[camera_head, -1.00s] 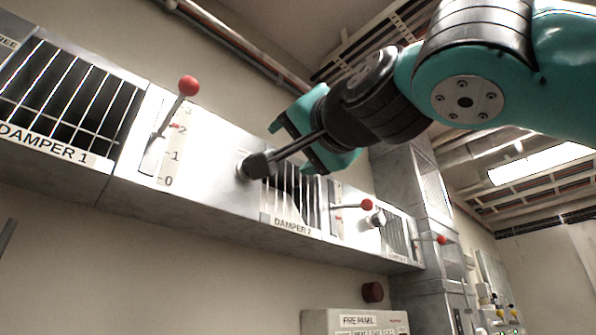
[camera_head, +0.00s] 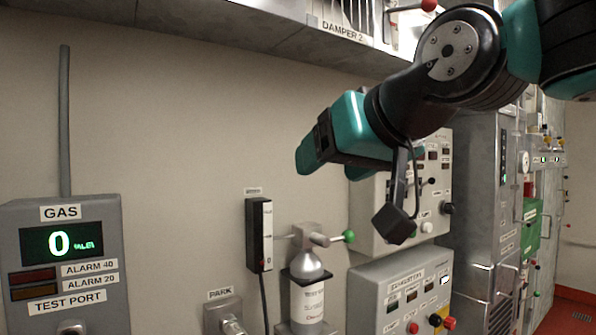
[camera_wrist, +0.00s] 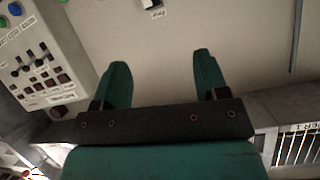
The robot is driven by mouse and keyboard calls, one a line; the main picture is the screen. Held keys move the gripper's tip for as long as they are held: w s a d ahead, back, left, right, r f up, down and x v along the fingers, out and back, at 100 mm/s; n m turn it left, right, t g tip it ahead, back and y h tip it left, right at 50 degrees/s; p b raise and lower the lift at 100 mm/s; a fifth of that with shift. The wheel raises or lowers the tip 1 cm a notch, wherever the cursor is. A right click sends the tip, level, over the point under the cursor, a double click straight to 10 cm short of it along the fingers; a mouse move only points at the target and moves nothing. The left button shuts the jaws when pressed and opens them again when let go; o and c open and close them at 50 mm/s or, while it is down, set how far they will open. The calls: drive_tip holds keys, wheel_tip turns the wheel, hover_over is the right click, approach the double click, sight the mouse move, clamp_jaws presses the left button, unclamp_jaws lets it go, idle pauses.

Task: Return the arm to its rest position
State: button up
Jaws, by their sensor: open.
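My gripper (camera_wrist: 160,85) shows in the wrist view as two teal fingers, spread apart with nothing between them. In the head view, my gripper (camera_head: 318,152) is at the middle of the picture, pointing left, in front of the bare wall. My arm comes in from the upper right, bent at the wrist. The gripper appears clear of the panels and touches nothing that I can see.
A gas meter (camera_head: 62,262) reading 0 is at the left. A test gas bottle (camera_head: 307,285) with a green-knobbed valve stands below my gripper. An exhausters box (camera_head: 404,295) is at the lower right. The damper duct (camera_head: 300,45) runs above.

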drive_tip(key=s+d+f+n+g+h, duration=0.1)
drive_tip(key=s+d+f+g, duration=0.1)
drive_tip(key=f, duration=0.5)
drive_tip(key=s+d+f+g+h, duration=0.1)
drive_tip(key=s+d+f+g, duration=0.15)
drive_tip(key=f, duration=0.35)
drive_tip(key=s+d+f+g, duration=0.3)
drive_tip(key=s+f, duration=0.3)
drive_tip(key=s+d+f+n+g, duration=0.1)
drive_tip(key=s+d+f+g, duration=0.2)
drive_tip(key=s+f, duration=0.3)
drive_tip(key=shift+s+f+h, duration=0.3)
drive_tip(key=shift+s+f, duration=0.1)
drive_tip(key=shift+f, duration=0.4)
